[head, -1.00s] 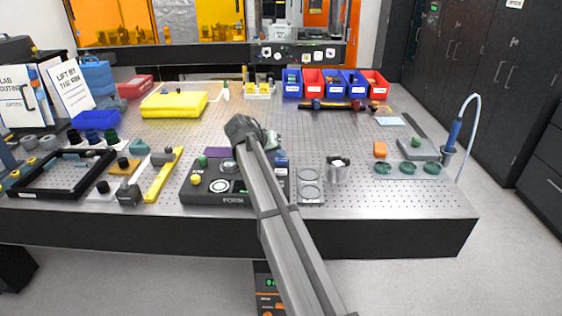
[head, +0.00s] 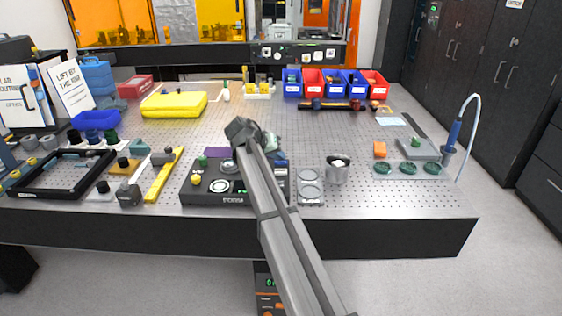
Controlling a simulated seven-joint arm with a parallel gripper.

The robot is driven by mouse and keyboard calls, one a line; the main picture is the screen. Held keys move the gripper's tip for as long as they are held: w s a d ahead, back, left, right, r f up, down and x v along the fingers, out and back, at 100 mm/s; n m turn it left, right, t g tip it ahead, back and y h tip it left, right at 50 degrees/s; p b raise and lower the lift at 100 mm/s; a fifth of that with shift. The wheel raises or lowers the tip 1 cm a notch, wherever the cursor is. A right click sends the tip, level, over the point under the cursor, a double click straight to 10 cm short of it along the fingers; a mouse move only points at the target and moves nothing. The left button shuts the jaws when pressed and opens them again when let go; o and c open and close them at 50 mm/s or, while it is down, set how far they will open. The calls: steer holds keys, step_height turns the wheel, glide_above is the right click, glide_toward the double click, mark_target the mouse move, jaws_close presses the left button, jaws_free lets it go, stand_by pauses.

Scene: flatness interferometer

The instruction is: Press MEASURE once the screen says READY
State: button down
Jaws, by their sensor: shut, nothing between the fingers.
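The interferometer (head: 208,196) is a low dark box near the front edge of the bench, left of my arm. Its top carries a yellow knob (head: 196,179), a green knob or button (head: 203,161) and a pale round ring (head: 220,186). A small green-lit display (head: 240,187) shows only in part beside my arm. Its text is too small and covered to read, and I cannot make out a MEASURE label. My arm crosses the box's right part. My gripper's fingers are hidden behind my arm.
Right of the box are a grey tray (head: 311,200) with round recesses and a metal cup (head: 337,176). A yellow bar (head: 163,177) and a black frame (head: 20,192) lie to the left. Coloured bins (head: 312,84) stand behind. The bench's centre is mostly clear.

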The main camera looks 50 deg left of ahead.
mark_target(279, 163)
steer(key=shift+r, duration=0.9)
steer(key=shift+r, duration=0.1)
steer(key=shift+r, duration=2.4)
